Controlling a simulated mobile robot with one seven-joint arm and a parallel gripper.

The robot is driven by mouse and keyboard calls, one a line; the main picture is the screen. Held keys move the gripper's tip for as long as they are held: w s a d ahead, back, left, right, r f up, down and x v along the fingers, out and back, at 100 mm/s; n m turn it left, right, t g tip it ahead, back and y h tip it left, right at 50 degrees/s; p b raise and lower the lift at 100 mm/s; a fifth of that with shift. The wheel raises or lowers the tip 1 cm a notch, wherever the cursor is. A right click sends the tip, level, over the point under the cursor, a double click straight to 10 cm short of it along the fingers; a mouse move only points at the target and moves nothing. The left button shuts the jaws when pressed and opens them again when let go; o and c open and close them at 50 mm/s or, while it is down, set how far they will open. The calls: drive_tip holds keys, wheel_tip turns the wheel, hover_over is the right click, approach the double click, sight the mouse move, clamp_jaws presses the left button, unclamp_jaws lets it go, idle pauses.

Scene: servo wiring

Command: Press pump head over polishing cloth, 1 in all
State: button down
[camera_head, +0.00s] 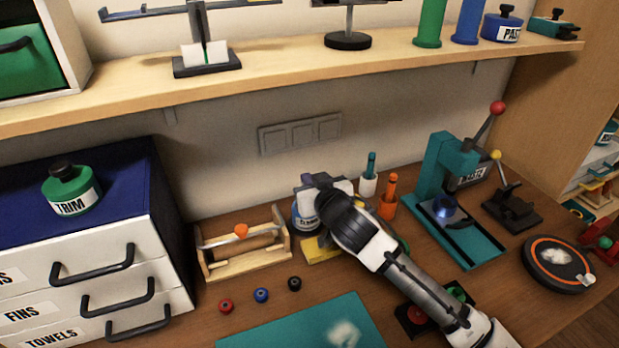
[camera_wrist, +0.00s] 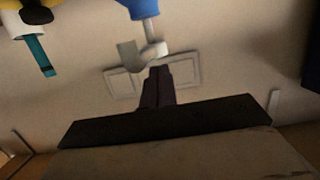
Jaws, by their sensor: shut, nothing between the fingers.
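The pump bottle (camera_head: 307,220), blue with a white label, stands at the back of the bench, partly behind my arm. The yellow polishing cloth (camera_head: 318,250) lies in front of its base, partly covered by the arm. The wrist view is upside down and shows the bottle's blue top (camera_wrist: 141,8), its white stem and the white pump head (camera_wrist: 148,51) with a bent spout. My gripper (camera_wrist: 157,72) has its dark fingers together, empty, right at the top of the pump head. Contact cannot be told. In the head view, my gripper (camera_head: 309,181) is above the bottle.
A wooden roller stand (camera_head: 242,250) is left of the bottle. Marker cups (camera_head: 368,186) and a teal press (camera_head: 440,170) are to the right. Small knobs (camera_head: 261,295) and a teal mat (camera_head: 310,328) lie in front. A shelf (camera_head: 270,78) runs overhead.

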drive_tip(key=shift+f, duration=0.2)
wheel_tip(320, 180, down, 2)
drive_tip(key=b, duration=0.2)
drive_tip(key=shift+b, duration=0.4)
